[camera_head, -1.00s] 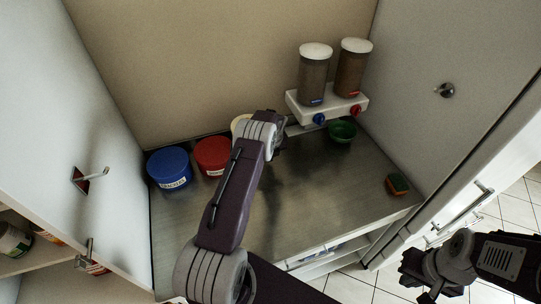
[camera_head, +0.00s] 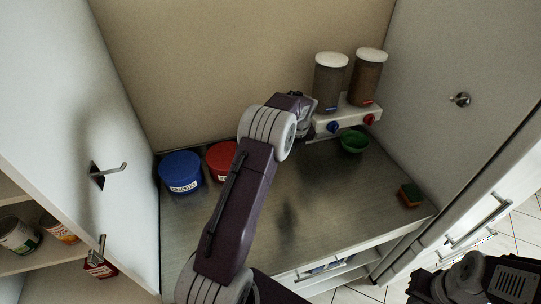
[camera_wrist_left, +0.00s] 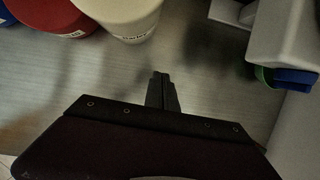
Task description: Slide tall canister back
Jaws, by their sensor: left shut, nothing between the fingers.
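A cream canister (camera_wrist_left: 128,14) with a printed label stands at the top of the left wrist view. In the head view it is hidden behind my left arm. Next to it stand a red canister (camera_head: 222,161) and a blue canister (camera_head: 181,172), both low and round. I cannot tell from these views how tall the cream one is. My left gripper (camera_wrist_left: 161,76) is shut and empty, below and right of the cream canister and apart from it in the left wrist view. In the head view its fingers are mostly hidden by the wrist.
Two clear dispensers with white lids (camera_head: 329,82) (camera_head: 367,76) stand on a white shelf (camera_head: 350,113) with blue and red knobs. A green bowl (camera_head: 354,142) sits below it, and a sponge (camera_head: 410,195) lies at right. The metal counter's front (camera_head: 250,235) is clear.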

